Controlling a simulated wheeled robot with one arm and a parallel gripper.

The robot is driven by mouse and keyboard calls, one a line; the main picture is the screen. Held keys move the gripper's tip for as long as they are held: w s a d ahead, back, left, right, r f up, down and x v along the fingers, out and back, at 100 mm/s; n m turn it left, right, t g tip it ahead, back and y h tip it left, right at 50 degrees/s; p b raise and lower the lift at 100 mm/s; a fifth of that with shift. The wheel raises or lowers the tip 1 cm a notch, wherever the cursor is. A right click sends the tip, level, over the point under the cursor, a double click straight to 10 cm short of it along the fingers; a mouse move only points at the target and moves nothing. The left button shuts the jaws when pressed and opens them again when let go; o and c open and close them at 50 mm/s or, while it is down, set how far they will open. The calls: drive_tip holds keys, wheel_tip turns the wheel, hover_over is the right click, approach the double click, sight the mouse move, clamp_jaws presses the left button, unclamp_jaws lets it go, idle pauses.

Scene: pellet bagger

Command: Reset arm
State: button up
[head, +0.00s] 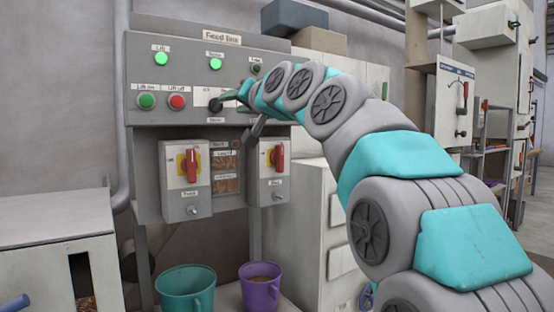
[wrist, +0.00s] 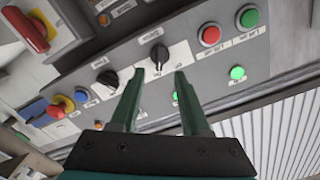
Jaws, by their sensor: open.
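My gripper (head: 230,102) is at the front of the grey "Feed line" panel (head: 200,88), beside a black knob (head: 215,104). In the wrist view the two dark green fingers of my gripper (wrist: 160,76) are apart with nothing between them. The black selector knob (wrist: 158,54) shows just beyond the fingertips, on a white plate. The fingers look clear of it, though the exact gap is hard to tell. The arm hides the right part of the panel in the head view.
A green button (head: 147,101) and a red button (head: 177,102) are left of the knob; two lamps above glow green. Switch boxes with red handles (head: 191,165) hang below. A teal bucket (head: 185,290) and purple bucket (head: 260,290) stand underneath. Another black selector (wrist: 108,80) is nearby.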

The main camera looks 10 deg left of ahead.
drive_tip(key=s+d+f+m+g+h, duration=0.1)
drive_tip(key=s+d+f+g+h, duration=0.15)
drive_tip(key=d+f, duration=0.65)
drive_tip(key=s+d+f+g+h, duration=0.2)
drive_tip(key=s+d+f+h, duration=0.15)
drive_tip(key=f, duration=0.95)
drive_tip(key=s+d+f+m+g+h, duration=0.15)
drive_tip(key=s+d+f, duration=0.25)
drive_tip(key=d+f, duration=0.5)
drive_tip(key=s+d+f+g+h, duration=0.1)
drive_tip(key=s+d+f+g, duration=0.2)
drive_tip(key=s+d+f, duration=0.2)
drive_tip(key=s+d+f+g+h, duration=0.2)
drive_tip(key=s+d+f, duration=0.3)
drive_tip(key=s+f, duration=0.7)
drive_tip(key=s+d+f+g+h, duration=0.2)
drive_tip(key=s+d+f, duration=0.3)
drive_tip(key=s, duration=1)
wheel_tip(320, 180, down, 3)
drive_tip(key=shift+s+f+g, duration=0.15)
drive_tip(key=shift+s+g, duration=0.2)
drive_tip(key=shift+g, duration=0.55)
